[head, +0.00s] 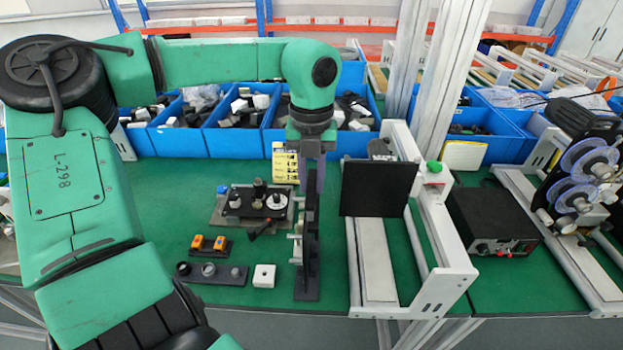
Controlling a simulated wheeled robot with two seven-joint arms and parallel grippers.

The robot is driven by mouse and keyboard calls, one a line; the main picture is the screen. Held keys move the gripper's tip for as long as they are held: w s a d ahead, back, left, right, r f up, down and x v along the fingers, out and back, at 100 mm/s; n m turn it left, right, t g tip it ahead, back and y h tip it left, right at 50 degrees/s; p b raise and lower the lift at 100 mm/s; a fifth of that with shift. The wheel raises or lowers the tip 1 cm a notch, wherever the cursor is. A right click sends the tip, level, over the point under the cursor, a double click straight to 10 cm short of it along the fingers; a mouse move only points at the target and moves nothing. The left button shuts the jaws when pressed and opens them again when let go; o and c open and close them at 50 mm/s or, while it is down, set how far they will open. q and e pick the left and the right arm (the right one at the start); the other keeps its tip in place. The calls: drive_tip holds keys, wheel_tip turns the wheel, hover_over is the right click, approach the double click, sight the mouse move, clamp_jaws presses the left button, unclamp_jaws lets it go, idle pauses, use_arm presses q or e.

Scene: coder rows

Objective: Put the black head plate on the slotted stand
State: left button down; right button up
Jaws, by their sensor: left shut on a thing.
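My left gripper (312,165) points straight down near the middle of the head view. It is shut on the black head plate (312,205), which is upright and seen almost edge-on, so its face is mostly hidden. The dark slotted stand (306,287) is directly below it on the green table. The plate and stand overlap in this view and have the same dark colour, so I cannot tell whether the plate sits in a slot or is just above it. My right gripper is not in view.
A black square panel (380,188) stands at the white-framed conveyor (437,290) on the right. A plate with knobs (252,205), orange switches (208,243) and a white block (264,276) lie left of the stand. Blue bins (235,142) line the back.

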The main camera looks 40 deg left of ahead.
use_arm(q)
drive_tip(key=shift+f+b, duration=0.7)
drive_tip(key=shift+b, duration=0.05)
drive_tip(key=shift+f+b, duration=0.4)
drive_tip(key=shift+b, duration=0.05)
drive_tip(key=shift+f, duration=0.15)
idle(0.5)
drive_tip(key=c, duration=0.6)
unclamp_jaws()
drive_tip(key=shift+c, duration=0.2)
drive_tip(key=shift+s+d, duration=0.1)
drive_tip(key=shift+f, duration=0.1)
